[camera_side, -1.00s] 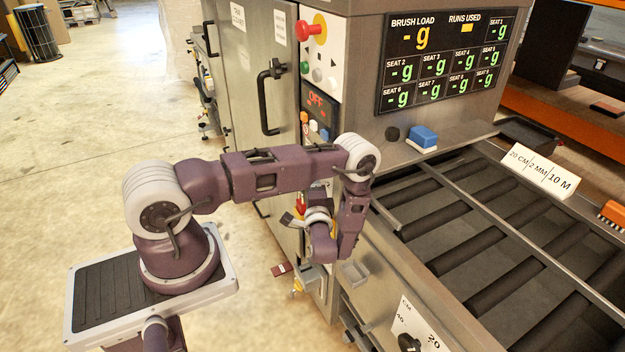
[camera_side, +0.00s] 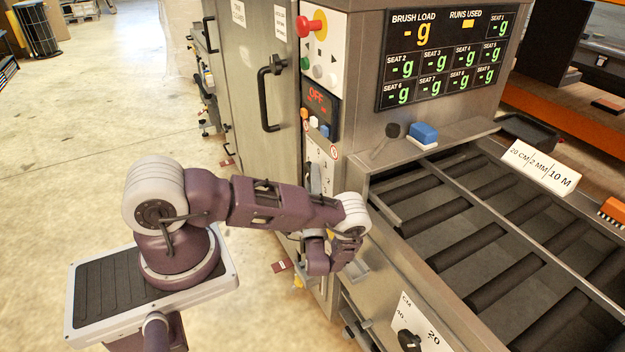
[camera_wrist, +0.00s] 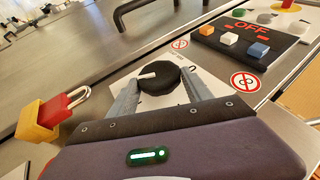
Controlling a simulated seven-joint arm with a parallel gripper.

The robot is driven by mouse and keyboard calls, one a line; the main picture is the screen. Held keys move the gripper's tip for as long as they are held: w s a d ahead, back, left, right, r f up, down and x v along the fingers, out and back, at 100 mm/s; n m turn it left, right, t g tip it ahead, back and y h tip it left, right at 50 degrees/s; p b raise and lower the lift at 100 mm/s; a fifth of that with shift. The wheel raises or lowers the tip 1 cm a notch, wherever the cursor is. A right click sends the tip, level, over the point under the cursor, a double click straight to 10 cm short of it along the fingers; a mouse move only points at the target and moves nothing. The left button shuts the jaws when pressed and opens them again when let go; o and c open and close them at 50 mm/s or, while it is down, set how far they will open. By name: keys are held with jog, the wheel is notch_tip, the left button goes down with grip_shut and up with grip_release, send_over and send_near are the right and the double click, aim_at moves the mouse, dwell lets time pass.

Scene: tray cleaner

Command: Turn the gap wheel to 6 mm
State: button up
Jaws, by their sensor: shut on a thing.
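The gap wheel (camera_wrist: 160,78) is a black round knob with a white pointer mark, on a white scale plate on the machine's front. In the wrist view the pointer aims left. My gripper (camera_wrist: 159,84) has one grey finger on each side of the wheel and is shut on it. The fingers and gripper body cover much of the scale, so I cannot read the setting. In the side view the scale plate (camera_side: 327,158) shows below the OFF display, and my forearm and wrist hide its lower part.
The OFF display (camera_side: 319,100) and its small buttons sit just above the scale plate. A red padlock (camera_wrist: 64,104) on a yellow block (camera_wrist: 36,120) is close to my gripper. A second dial (camera_side: 408,340) is lower on the front. A black door handle (camera_side: 268,95) stands out at left.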

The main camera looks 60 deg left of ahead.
jog(key=shift+s+a, duration=0.1)
jog(key=o, duration=1.3)
jog(key=shift+o, duration=0.2)
jog(key=v, duration=0.7)
